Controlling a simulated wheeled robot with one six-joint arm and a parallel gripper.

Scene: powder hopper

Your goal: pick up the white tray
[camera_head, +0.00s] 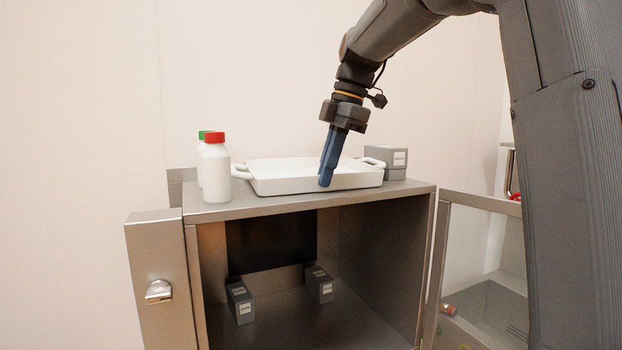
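The white tray (285,184) is a shallow rectangular dish with a handle at each short end. It sits flat on top of the metal cabinet. The tray's right handle (374,162) and left handle (241,172) are both free of the gripper.
A red-capped white bottle (216,174) stands close to the tray's left handle, with a green-capped bottle (201,161) behind it. A grey box (393,163) stands behind the right handle. The cabinet (310,202) is open at the front, with two grey boxes inside.

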